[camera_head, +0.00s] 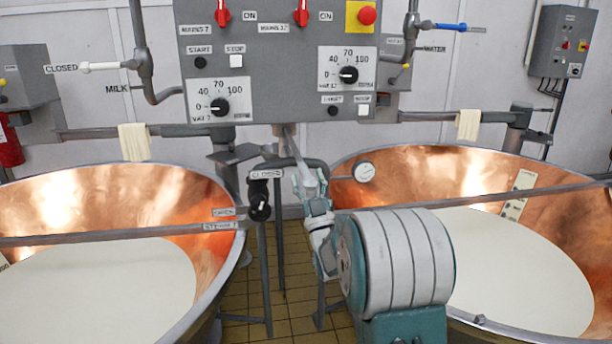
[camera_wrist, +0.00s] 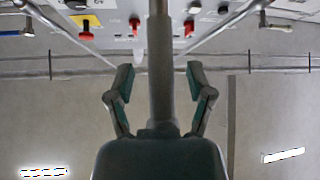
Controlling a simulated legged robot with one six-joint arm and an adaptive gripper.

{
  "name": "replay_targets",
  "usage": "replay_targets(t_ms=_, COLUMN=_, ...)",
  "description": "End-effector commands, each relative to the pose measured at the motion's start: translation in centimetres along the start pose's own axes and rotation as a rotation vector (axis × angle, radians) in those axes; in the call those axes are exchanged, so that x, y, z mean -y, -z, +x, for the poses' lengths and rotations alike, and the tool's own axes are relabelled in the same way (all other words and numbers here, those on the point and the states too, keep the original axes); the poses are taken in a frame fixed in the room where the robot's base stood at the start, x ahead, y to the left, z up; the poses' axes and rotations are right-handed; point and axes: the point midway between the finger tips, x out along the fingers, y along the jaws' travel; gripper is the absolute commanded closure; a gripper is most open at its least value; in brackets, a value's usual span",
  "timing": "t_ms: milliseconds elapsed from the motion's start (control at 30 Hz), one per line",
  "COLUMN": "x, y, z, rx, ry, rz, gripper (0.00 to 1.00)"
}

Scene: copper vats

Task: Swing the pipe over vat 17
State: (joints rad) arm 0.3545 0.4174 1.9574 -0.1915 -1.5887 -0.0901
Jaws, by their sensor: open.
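Two copper vats hold pale liquid, a left vat (camera_head: 150,183) and a right vat (camera_head: 430,165). The panel's small labels appear to name vats 7 and 17, with 17 on the right side. A grey pipe (camera_head: 290,145) comes down below the panel between the vats. My gripper (camera_head: 308,183) is at its lower part. In the wrist view a grey pipe (camera_wrist: 160,60) runs between the spread fingers of my gripper (camera_wrist: 159,80), with a gap on each side. My gripper is open. Its fingertips are hard to make out in the head view.
The control panel (camera_head: 278,60) with knobs and red switches hangs above. A dark valve handle (camera_head: 259,207) labelled closed is left of my gripper. Bars cross both vats. A dial gauge (camera_head: 364,171) sits at the right vat's rim. Tiled floor (camera_head: 240,300) shows between the vats.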

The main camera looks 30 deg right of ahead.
Motion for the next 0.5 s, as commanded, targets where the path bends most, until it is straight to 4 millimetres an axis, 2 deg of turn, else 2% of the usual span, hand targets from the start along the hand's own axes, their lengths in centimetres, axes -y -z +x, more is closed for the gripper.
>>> replay_targets(t_ms=133, x=0.02, y=0.01, z=0.95, rx=0.000, ry=0.000, rz=0.000, gripper=0.32)
replay_targets(t_ms=367, x=0.02, y=0.01, z=1.07, rx=0.001, ry=0.000, rz=0.000, gripper=0.32)
replay_targets(t_ms=400, x=0.02, y=0.01, z=1.07, rx=0.001, ry=0.000, rz=0.000, gripper=0.36)
replay_targets(t_ms=467, x=0.02, y=0.01, z=1.06, rx=0.001, ry=0.000, rz=0.000, gripper=0.63)
replay_targets(t_ms=500, x=0.02, y=0.01, z=1.05, rx=0.001, ry=0.000, rz=0.000, gripper=0.81)
